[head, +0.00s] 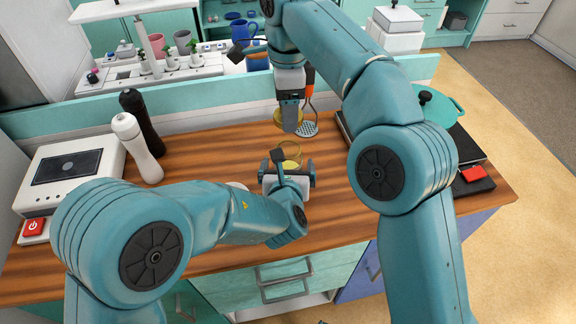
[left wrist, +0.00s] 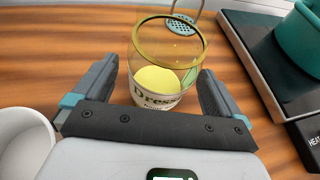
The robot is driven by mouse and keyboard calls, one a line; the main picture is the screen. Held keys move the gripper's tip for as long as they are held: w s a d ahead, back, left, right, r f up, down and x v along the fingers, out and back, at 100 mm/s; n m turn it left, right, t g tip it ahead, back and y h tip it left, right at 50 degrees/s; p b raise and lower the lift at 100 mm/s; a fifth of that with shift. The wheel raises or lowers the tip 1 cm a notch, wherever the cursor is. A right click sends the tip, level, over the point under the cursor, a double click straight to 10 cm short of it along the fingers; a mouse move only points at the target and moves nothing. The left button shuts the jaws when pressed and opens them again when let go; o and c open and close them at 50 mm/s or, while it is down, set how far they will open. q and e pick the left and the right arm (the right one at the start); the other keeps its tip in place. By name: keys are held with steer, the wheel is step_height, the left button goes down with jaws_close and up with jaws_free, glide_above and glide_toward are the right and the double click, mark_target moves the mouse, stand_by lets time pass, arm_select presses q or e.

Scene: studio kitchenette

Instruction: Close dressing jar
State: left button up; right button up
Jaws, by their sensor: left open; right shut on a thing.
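The dressing jar (head: 289,154) stands upright on the wooden counter, its top open. In the left wrist view the glass jar (left wrist: 165,95) has a gold rim, a "Dress…" label and yellow contents. My left gripper (head: 288,166) is open, with its fingers on either side of the jar's near part; I cannot tell whether they touch it. My right gripper (head: 290,128) is above and behind the jar, pointing down. It is shut on a yellowish round thing, apparently the jar's lid (head: 280,117), mostly hidden behind its fingers.
A white bowl (left wrist: 22,145) is close to the left gripper's left side. A dark hob with a teal pot (head: 440,106) is at right. White (head: 137,147) and black (head: 140,118) mills and a white appliance (head: 70,168) stand at left.

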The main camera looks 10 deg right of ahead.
arm_select(q)
steer(key=shift+x, duration=0.95)
steer(key=c, duration=1.5)
arm_select(e)
glide_above(288, 137)
steer(key=s, duration=0.2)
steer(key=shift+s+a+f, duration=0.1)
steer(key=shift+a+f, duration=0.05)
steer(key=shift+f, duration=1.1)
steer(key=shift+a+f, duration=0.1)
steer(key=shift+f, duration=1.15)
steer(key=shift+f, duration=0.15)
steer(key=shift+f, duration=0.75)
steer(key=shift+f, duration=0.5)
